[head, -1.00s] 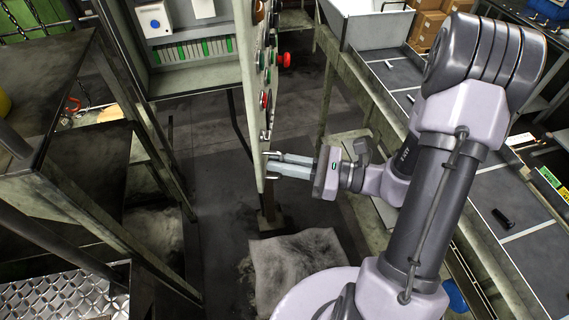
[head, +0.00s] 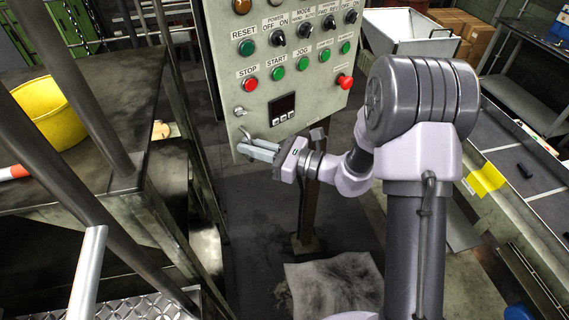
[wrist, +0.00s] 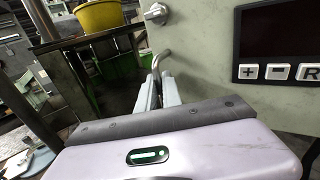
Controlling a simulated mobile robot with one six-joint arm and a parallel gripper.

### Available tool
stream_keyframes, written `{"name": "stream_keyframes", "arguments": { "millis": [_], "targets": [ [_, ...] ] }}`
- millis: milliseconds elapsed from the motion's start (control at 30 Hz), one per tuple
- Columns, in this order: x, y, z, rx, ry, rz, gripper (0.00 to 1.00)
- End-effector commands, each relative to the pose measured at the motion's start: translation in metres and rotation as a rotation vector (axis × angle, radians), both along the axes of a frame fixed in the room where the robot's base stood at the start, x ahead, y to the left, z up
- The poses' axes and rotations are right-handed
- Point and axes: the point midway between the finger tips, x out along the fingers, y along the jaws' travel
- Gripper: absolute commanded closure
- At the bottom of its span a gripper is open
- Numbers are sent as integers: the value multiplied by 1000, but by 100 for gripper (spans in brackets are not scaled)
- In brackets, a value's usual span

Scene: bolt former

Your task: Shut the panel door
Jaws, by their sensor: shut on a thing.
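The grey panel door (head: 318,93) fills the upper middle of the head view, its face of buttons, knobs and a small display turned towards me. A bent metal handle (head: 246,134) is at its lower left corner. My gripper (head: 262,149) is shut on this handle. In the wrist view the handle (wrist: 161,58) rises from between the two fingers (wrist: 160,88), and the door (wrist: 205,75) stands to the right. The cabinet behind the door is hidden, so I cannot tell how wide the gap is.
A dark workbench (head: 165,170) with a yellow bucket (head: 50,112) stands on the left. A white hopper (head: 412,40) and a conveyor (head: 545,205) are on the right. A stained cloth (head: 335,280) lies on the floor below the door. Floor around the cloth is clear.

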Motion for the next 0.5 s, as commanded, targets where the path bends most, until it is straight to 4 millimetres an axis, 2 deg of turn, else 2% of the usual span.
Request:
{"name": "stream_keyframes", "arguments": {
  "millis": [100, 200, 500],
  "targets": [
    [30, 27, 0, -2, -1, -38, 100],
    [58, 43, 1, -2, -2, -120, 100],
    [122, 71, 1, -3, -2, -301, 100]
  ]
}}
